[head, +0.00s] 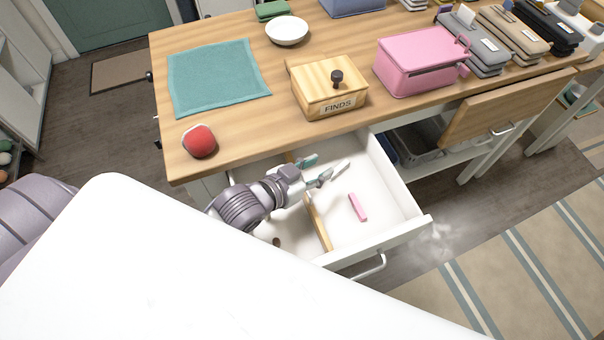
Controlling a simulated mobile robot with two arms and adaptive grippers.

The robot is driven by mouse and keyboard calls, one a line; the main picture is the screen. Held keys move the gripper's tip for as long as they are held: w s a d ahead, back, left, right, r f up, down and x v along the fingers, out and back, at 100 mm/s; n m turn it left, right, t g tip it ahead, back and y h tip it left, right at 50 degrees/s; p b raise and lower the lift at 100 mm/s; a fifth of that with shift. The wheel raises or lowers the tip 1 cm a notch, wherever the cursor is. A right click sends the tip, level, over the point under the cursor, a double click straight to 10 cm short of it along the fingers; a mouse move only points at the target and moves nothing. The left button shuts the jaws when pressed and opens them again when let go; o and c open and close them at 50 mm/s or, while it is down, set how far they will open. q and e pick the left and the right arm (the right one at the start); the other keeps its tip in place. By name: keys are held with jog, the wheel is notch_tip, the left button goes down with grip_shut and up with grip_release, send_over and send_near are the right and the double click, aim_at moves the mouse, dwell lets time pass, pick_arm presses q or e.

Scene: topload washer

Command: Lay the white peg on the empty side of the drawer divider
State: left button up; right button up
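The open white drawer (400,192) has a wooden divider (318,224) running front to back. My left gripper (322,167) reaches over the drawer near its back, with its fingers spread apart. A pale, narrow piece (341,170) shows at the lower finger's tip. I cannot tell whether it is the white peg or part of the finger. A pink peg (357,207) lies on the drawer floor right of the divider. A small dark brown item (276,241) lies left of it. My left arm hides much of the left side. My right gripper is not in view.
The wooden table above the drawer holds a red ball-like item (199,141), a teal cloth (217,77), a "FINDS" box (330,88), a pink case (420,62) and a white bowl (287,31).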

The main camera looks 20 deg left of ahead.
pick_arm(q)
jog(key=v, duration=0.5)
jog(key=shift+s+a+r, duration=0.1)
jog(key=shift+s, duration=0.05)
jog(key=shift+r, duration=0.1)
